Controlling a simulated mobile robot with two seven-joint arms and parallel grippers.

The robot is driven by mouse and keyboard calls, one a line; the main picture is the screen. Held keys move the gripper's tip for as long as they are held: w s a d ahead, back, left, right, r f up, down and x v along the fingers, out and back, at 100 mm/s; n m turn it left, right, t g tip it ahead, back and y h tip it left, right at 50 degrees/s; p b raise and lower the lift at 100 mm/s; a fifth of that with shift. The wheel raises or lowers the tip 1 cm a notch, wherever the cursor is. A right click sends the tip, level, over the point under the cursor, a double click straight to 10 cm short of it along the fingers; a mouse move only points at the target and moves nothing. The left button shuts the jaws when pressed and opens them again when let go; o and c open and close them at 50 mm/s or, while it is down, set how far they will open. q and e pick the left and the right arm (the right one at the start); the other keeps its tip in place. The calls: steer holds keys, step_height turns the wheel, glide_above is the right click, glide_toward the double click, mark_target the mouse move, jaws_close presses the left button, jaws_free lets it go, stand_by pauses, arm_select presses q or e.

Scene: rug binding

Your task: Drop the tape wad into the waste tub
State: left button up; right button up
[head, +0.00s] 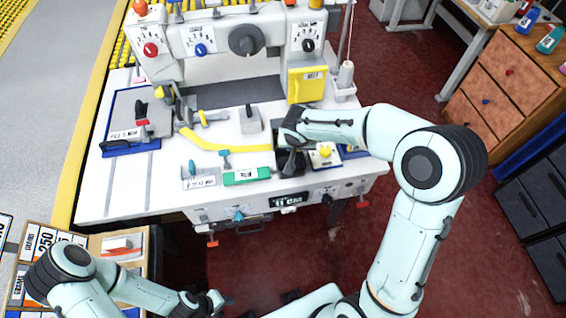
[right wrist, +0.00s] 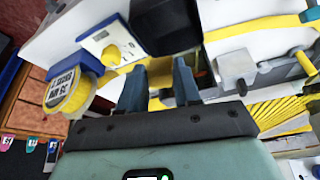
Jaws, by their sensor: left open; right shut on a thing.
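My right gripper (head: 289,150) is over the front edge of the white sewing table, right above the black waste tub (head: 293,168). In the right wrist view the tub (right wrist: 166,24) shows just beyond the fingertips. The fingers of the right gripper (right wrist: 159,82) are shut on a small yellow thing, which looks like the tape wad (right wrist: 160,72). It is partly hidden by the fingers and is hard to make out in the head view. My left gripper (head: 217,299) is open and empty, low in front of the table.
A white block with a yellow knob (head: 325,154) stands close right of the tub. A green labelled box (head: 246,176) and a yellow strip (head: 225,146) lie to the left. The sewing machine (head: 230,45) stands behind. The red floor in front is mostly clear.

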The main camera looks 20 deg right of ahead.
steer(key=shift+s+f+b, duration=0.1)
steer(key=shift+f+b, duration=1)
steer(key=shift+f, duration=1.7)
arm_select(q)
steer(key=s+f, duration=0.2)
steer(key=f, duration=0.1)
arm_select(e)
steer(key=o, duration=1.1)
